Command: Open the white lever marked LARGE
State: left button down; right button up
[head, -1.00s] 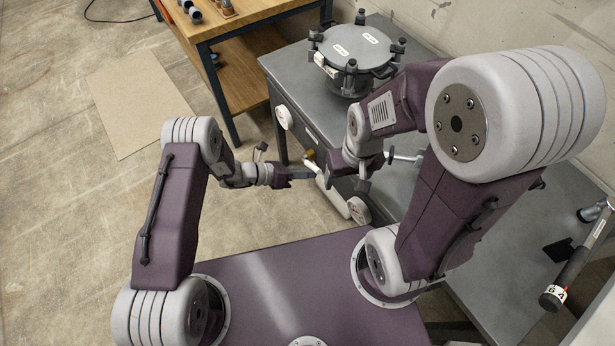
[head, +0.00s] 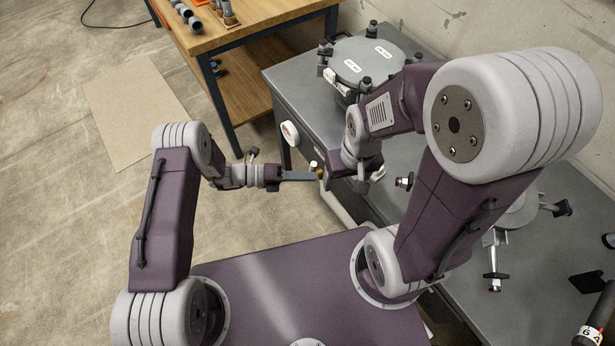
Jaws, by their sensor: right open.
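A white lever or bar (head: 336,206) runs down the front of the grey bench, partly hidden by my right gripper and the base top. A brass fitting (head: 320,171) with a small white end shows at its upper end. I cannot read LARGE on any of it. My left gripper (head: 316,177) points right, its fingertips at or just before the brass fitting; contact and finger gap cannot be told. My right gripper (head: 346,184) is open, pointing down close beside the fitting, with nothing seen between its fingers.
A round white piece (head: 290,133) sits on the bench front. A lidded grey pot (head: 366,62) with knobs stands on the grey bench (head: 300,62). A flanged fitting (head: 515,212) lies right, behind my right arm. A wooden table (head: 255,28) stands behind.

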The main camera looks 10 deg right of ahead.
pick_arm(q)
jog(key=shift+w+a+r, duration=0.15)
jog(key=shift+w, duration=0.4)
jog(key=shift+w+r, duration=0.15)
jog(key=shift+w, duration=0.05)
jog(key=shift+a, duration=0.1)
jog(key=shift+w+a+r, duration=0.1)
jog(key=shift+a, duration=0.15)
jog(key=s+v, duration=0.1)
jog(key=v, duration=0.7)
jog(key=shift+w+a, duration=0.2)
